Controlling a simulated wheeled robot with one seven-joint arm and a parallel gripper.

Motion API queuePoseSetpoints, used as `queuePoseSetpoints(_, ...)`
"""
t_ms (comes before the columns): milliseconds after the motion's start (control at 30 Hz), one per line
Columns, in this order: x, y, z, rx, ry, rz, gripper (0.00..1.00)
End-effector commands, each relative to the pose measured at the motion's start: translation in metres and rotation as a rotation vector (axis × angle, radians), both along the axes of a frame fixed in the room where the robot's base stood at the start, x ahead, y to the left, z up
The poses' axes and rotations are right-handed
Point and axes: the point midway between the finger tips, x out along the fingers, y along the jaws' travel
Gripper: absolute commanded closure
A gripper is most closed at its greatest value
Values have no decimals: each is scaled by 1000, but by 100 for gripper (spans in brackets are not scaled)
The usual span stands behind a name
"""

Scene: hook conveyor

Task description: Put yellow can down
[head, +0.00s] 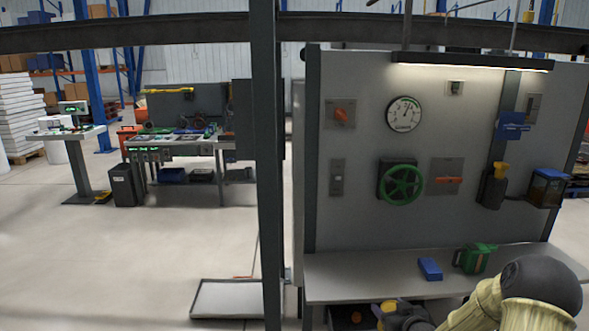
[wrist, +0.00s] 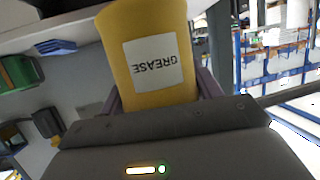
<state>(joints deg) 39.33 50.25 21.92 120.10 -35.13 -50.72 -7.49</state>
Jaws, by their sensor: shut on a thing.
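The yellow can (wrist: 150,50), with a white label reading GREASE, fills the top middle of the wrist view. The label reads upside down there. My gripper (wrist: 160,92) is shut on the can, one finger on each side of it. In the head view my gripper (head: 402,315) is at the bottom edge, just in front of and below the workbench front edge, partly cut off. A small bit of yellow (head: 388,306) beside it appears to be the can.
A panel with a green handwheel (head: 401,182) and a gauge (head: 404,114) stands behind. A dark post (head: 267,180) rises left of the bench.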

Motion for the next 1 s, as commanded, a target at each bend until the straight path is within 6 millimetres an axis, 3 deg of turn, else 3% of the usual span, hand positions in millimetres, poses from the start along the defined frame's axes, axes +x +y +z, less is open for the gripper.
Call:
queuePoseSetpoints(167,-10,42,-22,5,7,-24,70)
queuePoseSetpoints(300,-30,80,-49,4,11,-74,70)
queuePoseSetpoints(400,-48,97,-67,3,12,-118,70)
queuePoseSetpoints(700,-93,117,-97,-1,3,-208,70)
queuePoseSetpoints(1000,-97,117,-99,-1,-1,-216,70)
